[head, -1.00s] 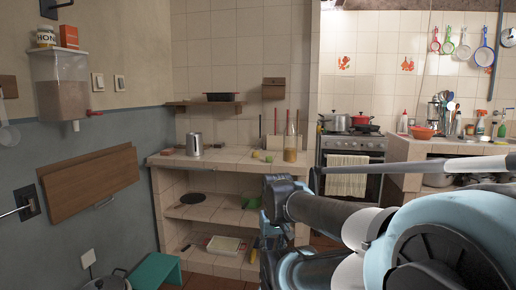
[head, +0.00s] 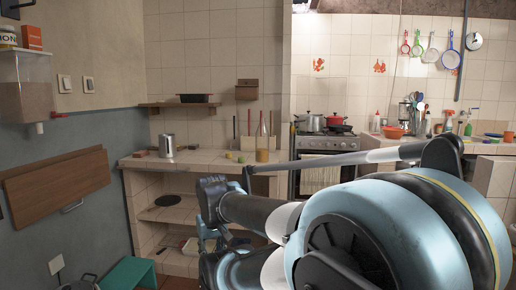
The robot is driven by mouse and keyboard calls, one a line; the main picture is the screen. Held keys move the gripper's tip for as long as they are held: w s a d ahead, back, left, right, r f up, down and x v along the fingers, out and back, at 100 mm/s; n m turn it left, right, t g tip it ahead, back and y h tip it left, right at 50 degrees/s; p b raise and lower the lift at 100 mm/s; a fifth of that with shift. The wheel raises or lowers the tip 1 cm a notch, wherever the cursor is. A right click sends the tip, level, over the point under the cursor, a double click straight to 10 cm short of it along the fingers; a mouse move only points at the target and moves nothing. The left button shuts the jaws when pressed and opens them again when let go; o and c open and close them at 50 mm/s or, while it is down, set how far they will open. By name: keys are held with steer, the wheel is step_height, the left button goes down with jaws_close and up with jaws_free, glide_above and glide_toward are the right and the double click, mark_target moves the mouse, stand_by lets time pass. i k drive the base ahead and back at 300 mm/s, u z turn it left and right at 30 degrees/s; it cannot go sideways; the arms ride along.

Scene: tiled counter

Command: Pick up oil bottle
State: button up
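The oil bottle (head: 262,145) is a tall clear glass bottle with a narrow neck and yellow-brown liquid in its lower part. It stands upright near the right end of the tiled counter (head: 205,160), well beyond my arm. My arm fills the lower right and middle foreground. I cannot make out my gripper's fingers, so their place relative to the bottle does not show.
A metal canister (head: 167,146) stands on the counter's left part. Small green and yellow round items (head: 235,157) lie left of the bottle. A stove (head: 326,143) with pots is to its right. A teal stool (head: 128,273) stands at lower left.

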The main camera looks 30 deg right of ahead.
mark_target(262, 134)
steer(key=i, duration=1)
steer(key=z, duration=0.05)
